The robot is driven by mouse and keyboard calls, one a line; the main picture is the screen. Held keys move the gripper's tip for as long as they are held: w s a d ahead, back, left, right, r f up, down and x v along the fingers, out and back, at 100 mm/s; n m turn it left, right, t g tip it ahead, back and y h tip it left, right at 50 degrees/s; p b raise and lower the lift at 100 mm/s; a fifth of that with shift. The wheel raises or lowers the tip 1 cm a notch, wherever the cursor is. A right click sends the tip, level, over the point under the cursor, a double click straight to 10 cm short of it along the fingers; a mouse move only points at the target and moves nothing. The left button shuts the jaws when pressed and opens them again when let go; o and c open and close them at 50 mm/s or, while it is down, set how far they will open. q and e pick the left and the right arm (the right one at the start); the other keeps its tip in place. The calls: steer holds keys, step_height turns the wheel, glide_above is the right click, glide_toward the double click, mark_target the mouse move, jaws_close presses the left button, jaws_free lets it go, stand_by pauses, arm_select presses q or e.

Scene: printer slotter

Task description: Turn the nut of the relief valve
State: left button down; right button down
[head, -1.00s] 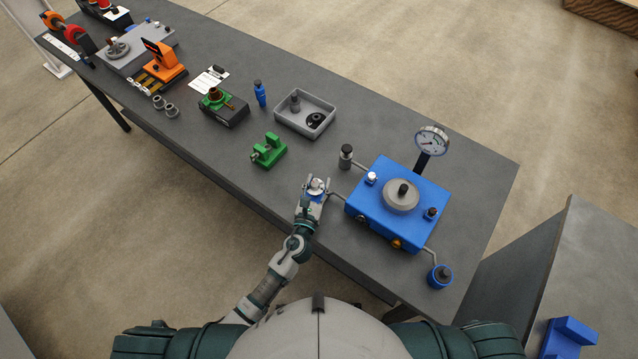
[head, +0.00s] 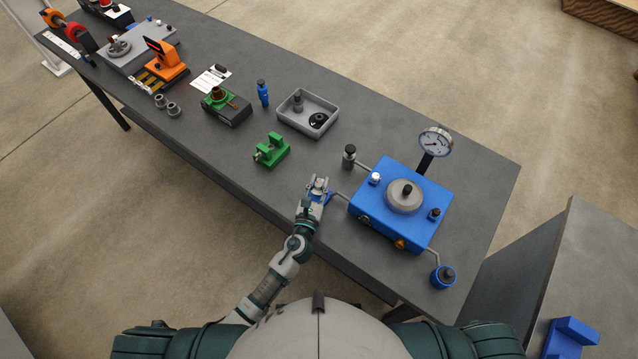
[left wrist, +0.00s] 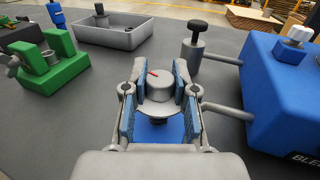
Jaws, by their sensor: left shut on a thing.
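The relief valve's nut (left wrist: 160,90) is a round grey cap with a red mark on top, between the fingers in the left wrist view. Its blue body (left wrist: 152,133) shows below the nut. A grey pipe (left wrist: 226,111) runs from beside it to the blue unit (head: 379,223). My left gripper (head: 318,184) is at the valve, left of the blue unit, its padded fingers shut on the nut from both sides; the fingers also show in the left wrist view (left wrist: 159,95). In the head view the gripper largely hides the nut. My right gripper is not in view.
The blue unit carries a dial gauge (head: 435,141). A black-topped fitting (head: 349,156) stands behind the valve. A green clamp-like block (head: 271,150) and a grey tray (head: 292,130) lie to the left. Bare bench lies between the green block and the valve.

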arm_select(q)
steer(key=shift+f, duration=0.1)
stand_by(0.5)
steer(key=c, duration=0.9)
jaws_free()
steer(key=v, duration=1.2)
